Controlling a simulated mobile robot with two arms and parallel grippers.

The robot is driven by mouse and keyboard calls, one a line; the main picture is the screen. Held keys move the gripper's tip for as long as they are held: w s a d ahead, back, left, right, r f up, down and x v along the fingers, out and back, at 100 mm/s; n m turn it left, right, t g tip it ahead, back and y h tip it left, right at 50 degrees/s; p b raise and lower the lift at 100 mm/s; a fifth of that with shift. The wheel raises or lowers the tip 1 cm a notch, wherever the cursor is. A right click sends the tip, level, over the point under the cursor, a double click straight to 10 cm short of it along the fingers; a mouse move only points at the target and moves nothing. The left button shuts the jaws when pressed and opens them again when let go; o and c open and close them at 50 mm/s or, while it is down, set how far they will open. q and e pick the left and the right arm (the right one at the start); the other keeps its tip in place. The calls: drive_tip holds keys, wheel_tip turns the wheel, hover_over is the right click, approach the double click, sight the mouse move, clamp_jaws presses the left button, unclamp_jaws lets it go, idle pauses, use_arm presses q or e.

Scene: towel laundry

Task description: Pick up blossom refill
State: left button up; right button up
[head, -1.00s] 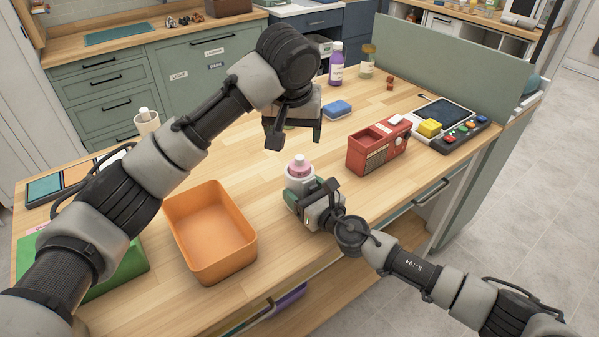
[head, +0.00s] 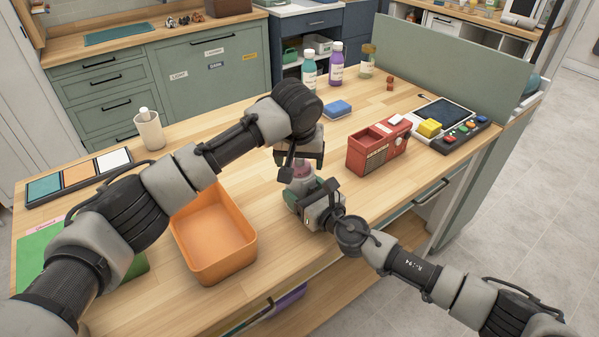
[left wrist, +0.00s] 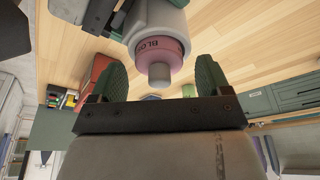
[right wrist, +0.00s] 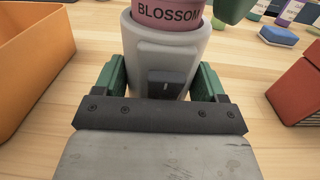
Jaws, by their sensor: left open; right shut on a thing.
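The blossom refill (head: 301,170) is pink with a grey cap and sits upright in a grey holder (right wrist: 165,48). Its label, "BLOSSOM", shows in the right wrist view (right wrist: 172,13), and part of the pink body shows in the left wrist view (left wrist: 158,47). My right gripper (head: 312,201) is shut on the grey holder, which stands on the table. My left gripper (left wrist: 157,80) is open just above the refill, with the cap between its green fingers and not visibly gripped. In the head view the left gripper partly hides the refill.
An orange bin (head: 213,240) stands left of the holder, and a red box (head: 378,148) stands to the right. A blue sponge (head: 338,108), a teal bottle (head: 308,72) and a purple bottle (head: 336,64) are behind. A white cup (head: 149,130) stands at the left.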

use_arm(q)
drive_tip(key=c, duration=1)
wheel_tip(320, 180, up, 10)
drive_tip(key=shift+r, duration=0.1)
use_arm(e)
drive_tip(key=o, duration=1.1)
